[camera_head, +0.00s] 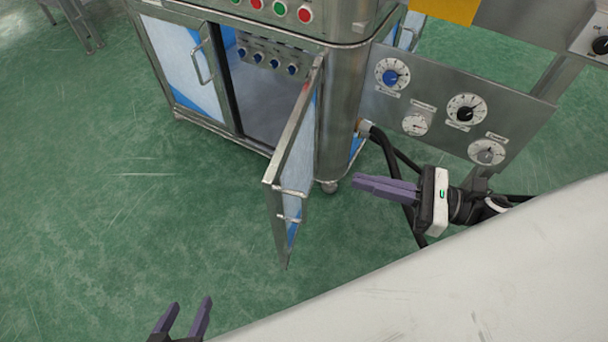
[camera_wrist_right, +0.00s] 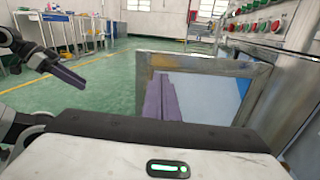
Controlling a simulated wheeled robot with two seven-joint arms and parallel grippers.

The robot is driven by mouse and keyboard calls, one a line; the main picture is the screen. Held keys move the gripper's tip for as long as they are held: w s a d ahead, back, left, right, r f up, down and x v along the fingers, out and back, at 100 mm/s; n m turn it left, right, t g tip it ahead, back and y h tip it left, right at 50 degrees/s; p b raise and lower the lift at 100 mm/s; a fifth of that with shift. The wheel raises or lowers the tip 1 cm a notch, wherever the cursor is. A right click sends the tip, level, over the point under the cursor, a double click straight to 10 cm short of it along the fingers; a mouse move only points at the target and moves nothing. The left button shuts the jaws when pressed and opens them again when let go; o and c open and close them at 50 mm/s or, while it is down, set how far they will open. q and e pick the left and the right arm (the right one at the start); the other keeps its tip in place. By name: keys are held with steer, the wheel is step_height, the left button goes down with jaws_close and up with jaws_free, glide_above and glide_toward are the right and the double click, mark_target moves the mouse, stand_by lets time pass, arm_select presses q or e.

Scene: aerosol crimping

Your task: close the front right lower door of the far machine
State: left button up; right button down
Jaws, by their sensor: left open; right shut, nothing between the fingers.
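The front right lower door (camera_head: 293,165) of the far machine (camera_head: 345,100) stands wide open, swung out toward me. It has a metal frame, a glassy panel and a handle on its outer face. The open compartment (camera_head: 262,88) shows behind it. My right gripper (camera_head: 356,187) is shut and empty, to the right of the door, pointing left at it. In the right wrist view the door (camera_wrist_right: 243,72) fills the middle, with the purple fingers (camera_wrist_right: 160,100) in front of its panel. I cannot tell whether they touch. My left gripper (camera_head: 186,312) is open and empty at the bottom left.
The left lower door (camera_head: 190,65) of the machine is shut. A gauge panel (camera_head: 450,110) with dials stands at the right, with black hoses (camera_head: 385,145) below it. A pale surface (camera_head: 480,270) fills the lower right. The green floor (camera_head: 110,190) at the left is clear.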

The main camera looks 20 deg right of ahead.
mark_target(282, 165)
steer(key=shift+n+g, duration=0.3)
steer(key=shift+n, duration=0.1)
steer(key=x, duration=1.4)
steer(key=shift+s+a+r, duration=0.1)
steer(key=shift+s+r, duration=0.05)
